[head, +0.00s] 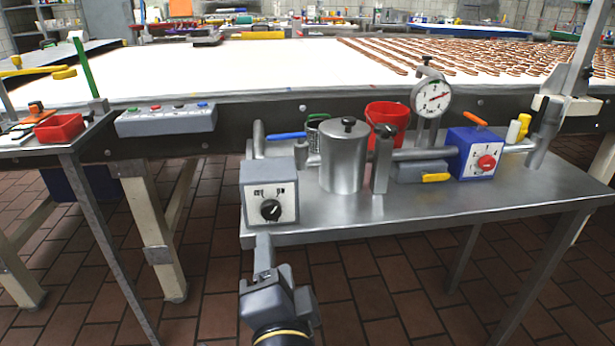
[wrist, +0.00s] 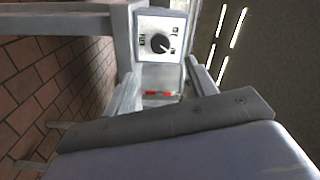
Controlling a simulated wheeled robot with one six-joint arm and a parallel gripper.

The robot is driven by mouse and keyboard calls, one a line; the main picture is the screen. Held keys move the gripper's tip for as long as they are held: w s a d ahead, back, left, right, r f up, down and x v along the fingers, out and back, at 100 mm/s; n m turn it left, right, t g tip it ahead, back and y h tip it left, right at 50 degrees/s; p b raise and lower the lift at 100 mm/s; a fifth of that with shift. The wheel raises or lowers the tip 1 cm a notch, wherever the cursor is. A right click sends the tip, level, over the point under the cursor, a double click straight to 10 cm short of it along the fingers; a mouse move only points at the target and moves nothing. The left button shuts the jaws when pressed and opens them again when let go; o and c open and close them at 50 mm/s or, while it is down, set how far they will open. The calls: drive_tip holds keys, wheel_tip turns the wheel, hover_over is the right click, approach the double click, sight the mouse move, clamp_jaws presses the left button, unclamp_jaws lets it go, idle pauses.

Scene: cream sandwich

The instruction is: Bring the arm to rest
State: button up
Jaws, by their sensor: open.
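My gripper (head: 263,252) is at the lower middle of the head view, just in front of the metal table's near edge. It is below the grey control box (head: 270,192), which has a black knob (head: 270,210). In the wrist view the two fingers of my gripper (wrist: 163,88) stand apart with nothing held between them. The control box (wrist: 146,72) shows beyond the fingertips, its knob (wrist: 160,43) facing the camera. I cannot tell whether a finger touches the table or the box.
The metal table (head: 420,210) carries a steel canister (head: 344,160), a red bucket (head: 388,118), a round gauge (head: 431,96) and a blue box with a red knob (head: 478,155). A white conveyor (head: 230,68) runs behind. A side table with a red tray (head: 60,128) stands left. Tiled floor lies below.

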sight(271, 213)
drive_tip(key=shift+w, duration=0.15)
drive_tip(key=shift+b+x, duration=1.7)
drive_tip(key=shift+x, duration=3.6)
